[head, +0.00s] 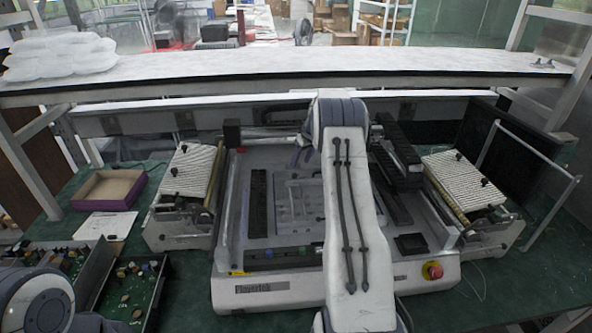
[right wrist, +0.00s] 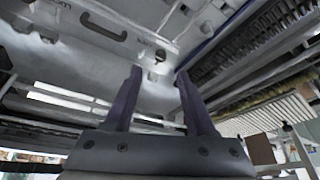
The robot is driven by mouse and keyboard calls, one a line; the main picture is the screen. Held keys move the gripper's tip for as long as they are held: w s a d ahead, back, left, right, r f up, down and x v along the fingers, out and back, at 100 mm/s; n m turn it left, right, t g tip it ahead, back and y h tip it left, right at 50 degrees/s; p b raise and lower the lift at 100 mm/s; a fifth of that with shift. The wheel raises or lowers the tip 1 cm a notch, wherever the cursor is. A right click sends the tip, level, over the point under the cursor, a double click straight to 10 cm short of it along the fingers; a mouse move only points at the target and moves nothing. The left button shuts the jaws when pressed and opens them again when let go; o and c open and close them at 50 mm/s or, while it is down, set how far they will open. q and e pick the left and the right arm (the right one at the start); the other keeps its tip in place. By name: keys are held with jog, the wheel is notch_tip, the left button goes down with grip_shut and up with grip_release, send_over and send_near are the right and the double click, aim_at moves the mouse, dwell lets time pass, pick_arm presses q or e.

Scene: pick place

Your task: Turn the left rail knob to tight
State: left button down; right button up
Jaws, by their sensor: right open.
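A white machine (head: 270,290) with an open bed stands on the green table in the head view. My right arm reaches over its middle and covers part of the bed. My right gripper (head: 300,157) is largely hidden there behind my arm; only a purplish finger part shows. In the right wrist view, my right gripper (right wrist: 158,78) is open, its two fingers apart with nothing held. A small dark knob (right wrist: 160,55) shows beyond the gap between the fingertips. I cannot tell if it is the left rail knob, or how it is turned. My left gripper is not in view.
Ribbed feeder units stand left (head: 195,170) and right (head: 460,178) of the bed, with small black knobs. A purple-edged box (head: 110,188), a paper (head: 105,226) and trays of circuit boards (head: 130,290) lie left. A white shelf (head: 290,62) spans the back.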

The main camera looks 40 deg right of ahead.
aim_at(295, 174)
jog(key=p+x, duration=0.2)
jog(key=x, duration=0.5)
jog(key=shift+w+f, duration=0.1)
jog(key=shift+f, duration=0.1)
grip_shut()
